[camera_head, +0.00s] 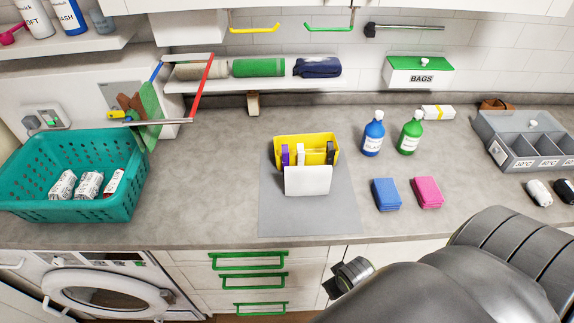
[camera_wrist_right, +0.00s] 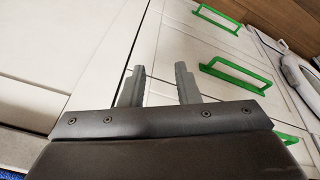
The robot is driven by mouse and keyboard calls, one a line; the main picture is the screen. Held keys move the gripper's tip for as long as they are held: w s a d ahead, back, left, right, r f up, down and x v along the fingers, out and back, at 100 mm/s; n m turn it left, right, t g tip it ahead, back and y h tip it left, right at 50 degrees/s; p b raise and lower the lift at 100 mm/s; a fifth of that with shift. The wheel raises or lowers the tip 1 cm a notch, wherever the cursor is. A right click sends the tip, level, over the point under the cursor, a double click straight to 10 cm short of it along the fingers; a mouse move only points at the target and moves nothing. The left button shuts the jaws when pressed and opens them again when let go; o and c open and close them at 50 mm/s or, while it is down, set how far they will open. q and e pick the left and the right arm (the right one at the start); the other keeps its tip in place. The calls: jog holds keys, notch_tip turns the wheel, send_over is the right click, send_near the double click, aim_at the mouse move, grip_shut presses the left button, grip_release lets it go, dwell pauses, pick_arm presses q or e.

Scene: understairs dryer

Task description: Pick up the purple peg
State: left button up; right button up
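The purple peg (camera_head: 285,155) stands upright in a yellow box (camera_head: 318,143) on a grey mat (camera_head: 283,221) on the counter. A white peg (camera_head: 300,154) and a dark peg (camera_head: 330,153) stand in the box to its right. A white panel at the box's front hides the lower part of the pegs. My right gripper (camera_wrist_right: 159,84) shows in the right wrist view with its two fingers apart and nothing between them, in front of white cupboard fronts. The peg is not in that view. My left gripper is not in view.
A teal basket (camera_head: 95,203) with several packets stands at the left. Blue cloths (camera_head: 386,194), pink cloths (camera_head: 427,192), a blue bottle (camera_head: 373,134) and a green bottle (camera_head: 410,133) are right of the mat. A shelf with rolled towels is behind the box. Green drawer handles (camera_head: 253,281) stick out below.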

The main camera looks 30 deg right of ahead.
notch_tip(320, 180, up, 16)
jog(key=w+a+p, duration=0.2)
jog(key=w+d+r+m, duration=0.25)
jog(key=w+r, duration=0.65)
jog(key=w, duration=0.5)
jog(key=w+d+r+m, duration=0.25)
jog(key=w+r, duration=0.65)
jog(key=w, duration=0.5)
jog(key=t+b, duration=0.1)
jog(key=b, duration=0.6)
send_near(285, 148)
jog(key=p+x, duration=0.2)
jog(key=x, duration=0.2)
jog(key=shift+w+d+f+p, duration=0.15)
jog(key=shift+w+f+p, duration=0.15)
jog(key=shift+f, duration=0.25)
jog(key=p+x, duration=0.1)
jog(key=x, duration=0.3)
jog(key=shift+f+p, duration=0.25)
jog(key=shift+p, duration=0.1)
jog(key=shift+w+f+h, duration=0.15)
jog(key=shift+f+h, duration=0.15)
jog(key=shift+f, duration=0.05)
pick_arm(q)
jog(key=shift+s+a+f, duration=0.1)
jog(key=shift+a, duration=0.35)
pick_arm(e)
grip_shut()
